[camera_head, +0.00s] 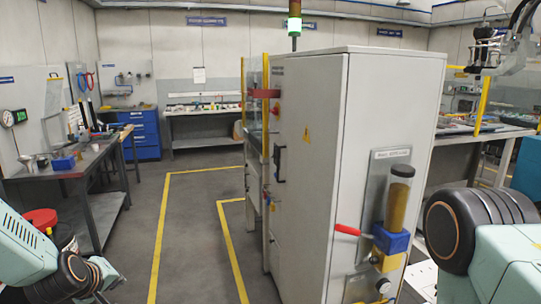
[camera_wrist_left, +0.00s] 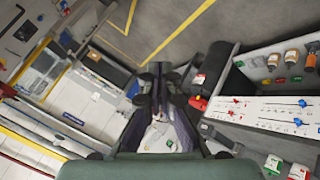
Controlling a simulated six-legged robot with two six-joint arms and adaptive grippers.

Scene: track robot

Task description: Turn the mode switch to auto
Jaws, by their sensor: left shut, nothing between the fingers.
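The tall grey cabinet (camera_head: 310,150) stands in the middle of the head view. Its narrow left side carries small dark and red fittings, seen at a steep angle. I cannot tell which part, if any, is the mode switch. In the left wrist view my left gripper (camera_wrist_left: 160,73) has its dark fingers together, with nothing seen between them. A white panel (camera_wrist_left: 265,112) with red and blue knobs lies to its right, apart from the fingers. My left arm shows low at the left of the head view. My right gripper is out of view.
A red lever (camera_head: 348,230) and a brown cylinder in a blue holder (camera_head: 391,240) stick out from the cabinet's right face. A dark workbench (camera_head: 85,165) stands at the left. Yellow-lined floor between bench and cabinet is clear.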

